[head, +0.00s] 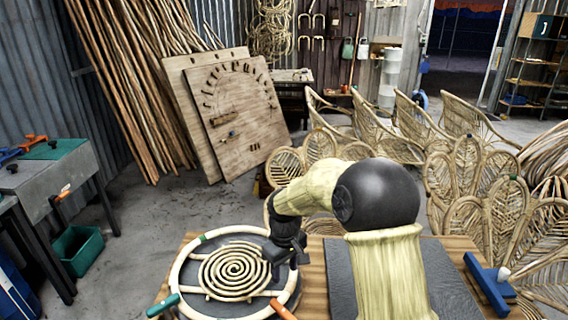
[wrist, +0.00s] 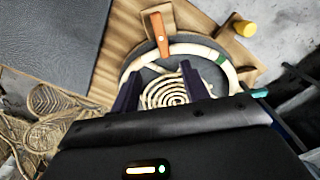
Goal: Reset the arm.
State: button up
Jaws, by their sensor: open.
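My gripper (head: 287,254) is at the right side of a round rattan frame (head: 181,262) on the wooden workbench. In the wrist view my gripper (wrist: 162,88) is open, its two dark fingers apart above a rattan spiral (wrist: 166,93). In the head view the spiral (head: 238,270) lies inside the ring, on crossing rattan strips over a dark round plate. My arm hides part of the bench.
An orange-handled clamp (wrist: 160,33) and a teal-handled one (head: 163,305) sit at the ring. A dark mat (head: 452,285) and a blue tool (head: 489,286) lie to the right. Rattan chairs (head: 440,120) crowd the right; a grey bench (head: 50,180) stands left.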

jog(key=s+d+r+m+t, duration=0.2)
jog(key=s+d+m, duration=0.6)
jog(key=s+d, duration=0.7)
jog(key=s, duration=0.3)
jog(key=shift+s+d+r+t, duration=0.15)
jog(key=shift+r+t, duration=0.15)
jog(key=shift+r, duration=0.1)
jog(key=shift+s+r, duration=0.1)
jog(key=shift+s, duration=0.1)
jog(key=shift+w, duration=0.1)
jog(key=shift+c, duration=1)
